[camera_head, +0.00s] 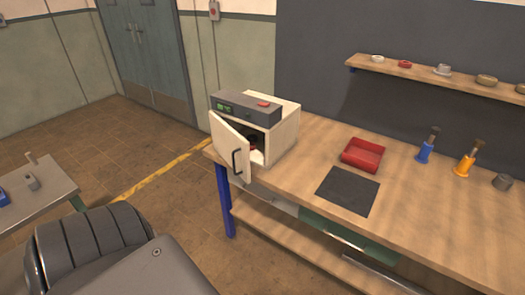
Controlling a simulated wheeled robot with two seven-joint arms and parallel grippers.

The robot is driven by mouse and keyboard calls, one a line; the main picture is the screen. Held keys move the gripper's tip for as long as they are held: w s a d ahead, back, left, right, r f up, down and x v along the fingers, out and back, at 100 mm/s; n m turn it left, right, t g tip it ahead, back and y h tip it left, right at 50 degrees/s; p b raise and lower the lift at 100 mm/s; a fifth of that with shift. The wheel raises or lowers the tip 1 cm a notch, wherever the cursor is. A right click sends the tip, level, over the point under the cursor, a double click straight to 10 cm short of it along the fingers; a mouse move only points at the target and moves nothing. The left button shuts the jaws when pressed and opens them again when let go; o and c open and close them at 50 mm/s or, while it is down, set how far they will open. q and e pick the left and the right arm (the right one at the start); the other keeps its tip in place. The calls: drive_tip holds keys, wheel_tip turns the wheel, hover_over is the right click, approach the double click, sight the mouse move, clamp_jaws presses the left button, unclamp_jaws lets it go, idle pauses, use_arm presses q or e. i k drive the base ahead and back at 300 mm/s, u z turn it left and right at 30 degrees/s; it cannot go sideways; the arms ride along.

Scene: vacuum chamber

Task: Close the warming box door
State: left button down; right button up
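The warming box (284,131) is a cream box with a dark control panel on its top front, a green display and a red button. It stands on the left end of the wooden workbench. Its cream door (228,143) is open and swung outward to the front left, with a dark handle (237,162) on its outer face. Part of the interior shows, with something dark inside that I cannot make out. Neither of my grippers is in view. A large dark grey part, which seems to be my own body, fills the lower left.
The workbench (420,218) holds a red tray (363,154), a dark mat (347,191), a blue tool (427,147), an orange tool (468,160) and a grey cylinder (503,181). A shelf (420,75) hangs behind. A grey side table (40,205) stands left. Floor between is clear.

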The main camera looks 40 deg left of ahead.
sight(230, 144)
drive_tip(key=u, duration=0.1)
drive_tip(key=i, duration=0.8)
drive_tip(key=u, duration=0.8)
